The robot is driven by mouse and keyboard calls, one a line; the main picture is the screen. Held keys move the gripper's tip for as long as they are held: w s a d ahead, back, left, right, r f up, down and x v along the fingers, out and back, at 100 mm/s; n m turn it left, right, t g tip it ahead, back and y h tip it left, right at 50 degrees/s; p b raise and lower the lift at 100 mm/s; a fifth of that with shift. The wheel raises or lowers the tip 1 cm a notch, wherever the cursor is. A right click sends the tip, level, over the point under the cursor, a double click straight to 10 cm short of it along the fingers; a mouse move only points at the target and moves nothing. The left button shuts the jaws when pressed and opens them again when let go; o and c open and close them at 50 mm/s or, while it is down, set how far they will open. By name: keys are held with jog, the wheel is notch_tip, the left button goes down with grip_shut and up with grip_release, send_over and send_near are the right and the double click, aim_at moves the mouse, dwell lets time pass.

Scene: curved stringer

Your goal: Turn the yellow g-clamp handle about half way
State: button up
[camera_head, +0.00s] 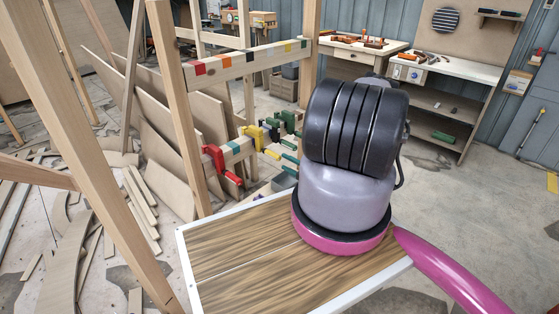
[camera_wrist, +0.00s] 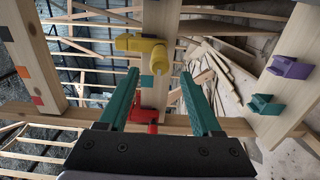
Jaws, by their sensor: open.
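The yellow g-clamp (camera_wrist: 143,46) is on a wooden beam beyond my fingertips in the wrist view. A rounded yellow part, which looks like its screw or handle end (camera_wrist: 187,56), points toward the camera near the right fingertip. My gripper (camera_wrist: 159,74) has two teal fingers, spread open with nothing held between them. I cannot tell the handle's exact angle or whether a finger touches it. In the head view the yellow g-clamp (camera_head: 253,134) is on the wooden frame, left of my arm. My gripper is not visible there.
A red clamp (camera_wrist: 142,121) shows between the fingers, and also in the head view (camera_head: 219,160). Purple (camera_wrist: 290,67) and teal (camera_wrist: 265,104) clamps sit on a board at right. Wooden posts (camera_head: 178,105) and leaning boards crowd the left. Open floor (camera_head: 440,185) lies right.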

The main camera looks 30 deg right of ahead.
jog(key=shift+s+d, duration=0.2)
jog(key=shift+s, duration=0.25)
jog(key=shift+v, duration=2.65)
